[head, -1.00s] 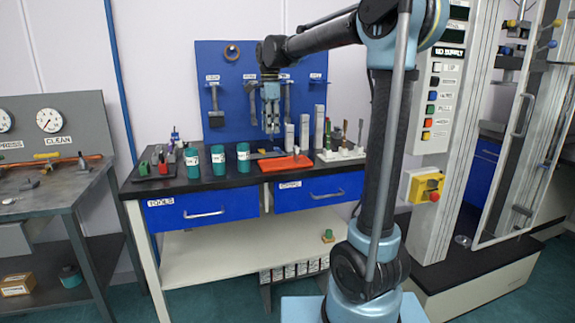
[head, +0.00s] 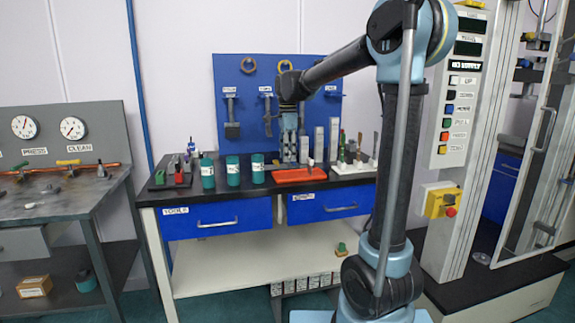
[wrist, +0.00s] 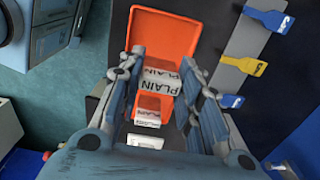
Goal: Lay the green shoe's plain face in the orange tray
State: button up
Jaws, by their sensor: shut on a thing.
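The orange tray (head: 299,176) lies on the black benchtop, and in the wrist view (wrist: 165,22) its far part is empty. My gripper (head: 290,158) points down over the tray, its fingertips low and close to it. In the wrist view its fingers (wrist: 165,85) are shut on a pale block marked PLAIN (wrist: 163,82), taken to be the shoe. No green shows on it, and its underside is hidden. I cannot tell whether it touches the tray floor. A smaller PLAIN label (wrist: 148,118) shows nearer the wrist.
Three teal jars (head: 232,171) stand left of the tray. Grey upright blocks (head: 319,145) stand behind it, and a pale rack of tools (head: 358,160) stands to its right. The blue tool board (head: 240,90) is behind. A small green-topped item (head: 341,249) sits on the lower shelf.

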jog(key=shift+f, duration=1.85)
jog(key=o, duration=1)
jog(key=shift+o, duration=0.2)
notch_tip(320, 180, up, 12)
jog(key=shift+r, duration=0.1)
